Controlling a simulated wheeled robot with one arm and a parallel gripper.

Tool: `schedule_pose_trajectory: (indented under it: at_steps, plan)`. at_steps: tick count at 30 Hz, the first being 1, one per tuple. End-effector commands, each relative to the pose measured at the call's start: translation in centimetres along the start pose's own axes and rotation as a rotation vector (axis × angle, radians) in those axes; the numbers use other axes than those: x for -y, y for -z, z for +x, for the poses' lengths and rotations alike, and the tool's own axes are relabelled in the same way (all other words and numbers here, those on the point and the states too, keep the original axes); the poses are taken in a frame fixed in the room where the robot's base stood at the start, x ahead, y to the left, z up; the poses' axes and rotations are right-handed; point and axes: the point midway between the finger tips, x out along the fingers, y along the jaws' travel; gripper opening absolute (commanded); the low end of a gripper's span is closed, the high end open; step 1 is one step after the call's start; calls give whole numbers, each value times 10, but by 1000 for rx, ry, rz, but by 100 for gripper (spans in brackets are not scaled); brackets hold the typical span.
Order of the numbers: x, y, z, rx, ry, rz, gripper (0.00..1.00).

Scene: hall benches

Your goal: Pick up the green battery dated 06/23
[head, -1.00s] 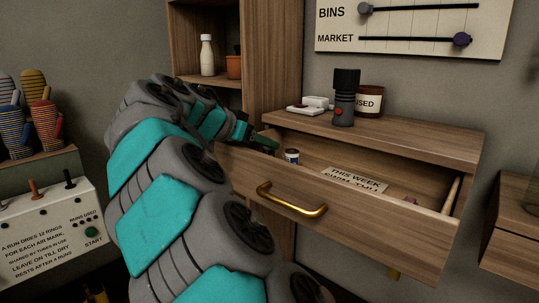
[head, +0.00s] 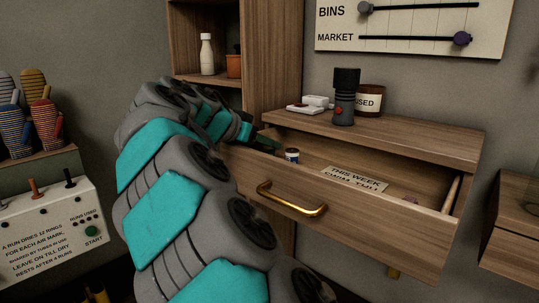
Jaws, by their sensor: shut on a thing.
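My gripper (head: 269,143) is small and dark at the back left of the open drawer (head: 345,222), just inside its left side. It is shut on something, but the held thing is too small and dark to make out. A small upright cylinder (head: 292,155), pale with a dark blue band, stands in the drawer just right of my gripper. I cannot read any date on it. No green battery can be told apart clearly, and the drawer's front wall hides part of its floor.
A "THIS WEEK" card (head: 356,178) lies in the drawer, with a small purplish thing (head: 411,199) to its right. A black flashlight (head: 344,98), a labelled jar (head: 369,101) and a white item (head: 310,105) stand on the top above. A brass handle (head: 290,199) juts from the drawer front.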

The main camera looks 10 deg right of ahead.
Motion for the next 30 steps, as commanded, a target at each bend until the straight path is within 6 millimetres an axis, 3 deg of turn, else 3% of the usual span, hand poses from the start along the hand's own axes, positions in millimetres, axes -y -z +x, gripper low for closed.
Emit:
schedule_pose_trajectory:
  at_steps: [14, 30]
  plan:
    - [0, 6, -4, 0, 0, 1, 0]
    - [1, 69, -37, -1, 4, 3, 0]
